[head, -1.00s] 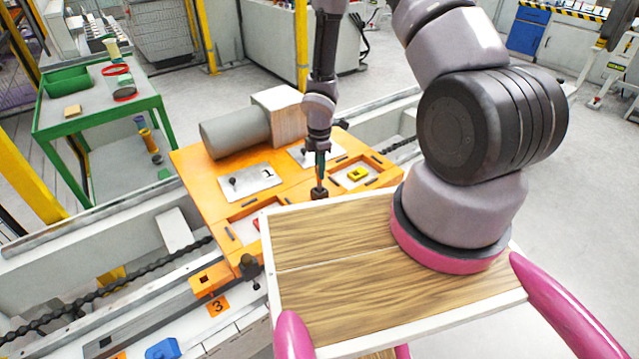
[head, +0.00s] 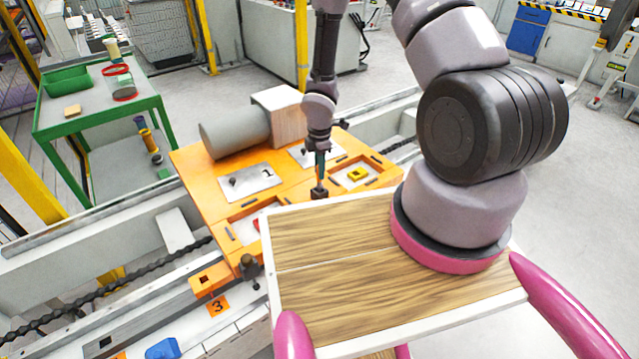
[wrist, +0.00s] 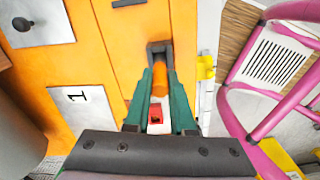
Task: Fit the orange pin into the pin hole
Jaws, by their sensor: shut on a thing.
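In the head view my gripper (head: 319,190) is low over the front part of the orange fixture (head: 200,192). The pin is too small to make out there. I cannot tell whether the pin's end touches the fixture.
A red part (wrist: 154,114) shows between my fingers. A green-framed table (head: 97,118) stands at left.

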